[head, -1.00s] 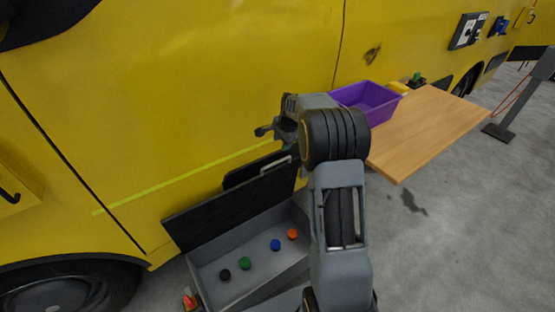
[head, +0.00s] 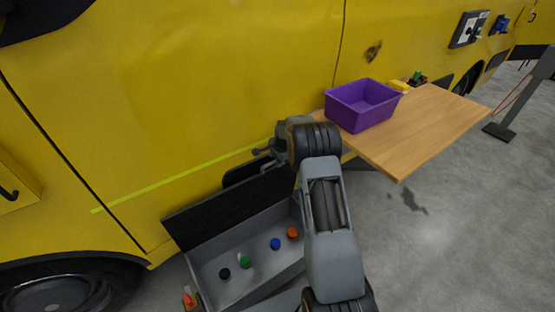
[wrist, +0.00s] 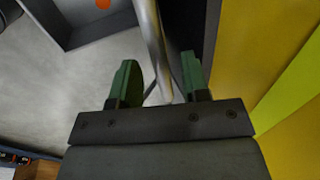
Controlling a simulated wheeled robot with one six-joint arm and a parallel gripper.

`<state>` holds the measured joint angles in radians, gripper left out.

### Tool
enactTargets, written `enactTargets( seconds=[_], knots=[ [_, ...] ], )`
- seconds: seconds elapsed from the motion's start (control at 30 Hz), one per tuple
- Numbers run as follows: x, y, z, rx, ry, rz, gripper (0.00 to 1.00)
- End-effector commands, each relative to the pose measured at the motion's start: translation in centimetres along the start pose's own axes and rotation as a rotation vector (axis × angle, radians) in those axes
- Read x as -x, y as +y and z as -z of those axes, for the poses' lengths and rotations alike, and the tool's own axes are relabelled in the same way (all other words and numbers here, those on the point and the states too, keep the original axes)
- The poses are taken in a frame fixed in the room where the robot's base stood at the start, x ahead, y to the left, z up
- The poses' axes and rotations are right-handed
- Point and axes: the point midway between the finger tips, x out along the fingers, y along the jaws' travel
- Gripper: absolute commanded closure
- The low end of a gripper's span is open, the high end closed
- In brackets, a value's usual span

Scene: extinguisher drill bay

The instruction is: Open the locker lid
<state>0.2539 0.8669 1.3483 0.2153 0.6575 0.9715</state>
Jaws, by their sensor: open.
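The grey locker (head: 218,290) stands open-topped beside the yellow vehicle. Its black lid (head: 225,212) is raised, standing roughly upright along the vehicle side of the box. My gripper (head: 266,157) is at the right part of the lid's upper edge. In the wrist view my gripper's green fingers (wrist: 161,78) are apart, with a silver handle bar (wrist: 152,40) running between them. The dark lid (wrist: 190,25) lies behind and right of the bar. I cannot tell whether either finger touches the bar. The handle is hidden by my gripper in the head view.
Inside the locker are black (head: 224,274), green (head: 245,262), blue (head: 275,244) and orange (head: 293,233) round pieces. A wooden table (head: 425,125) with a purple bin (head: 360,112) stands right of my arm. Bare floor (head: 450,230) lies at right.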

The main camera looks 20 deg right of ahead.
Motion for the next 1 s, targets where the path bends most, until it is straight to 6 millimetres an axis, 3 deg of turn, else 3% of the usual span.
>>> enactTargets(
  seconds=[0.33,0.77,1.0],
  knots=[
    [-0.30,0.01,-0.03,0.000,-0.001,0.000,0.58],
    [-0.27,0.01,-0.03,0.000,-0.001,-0.001,0.98],
    [-0.27,0.01,-0.03,0.000,-0.001,-0.001,1.00]
  ],
)
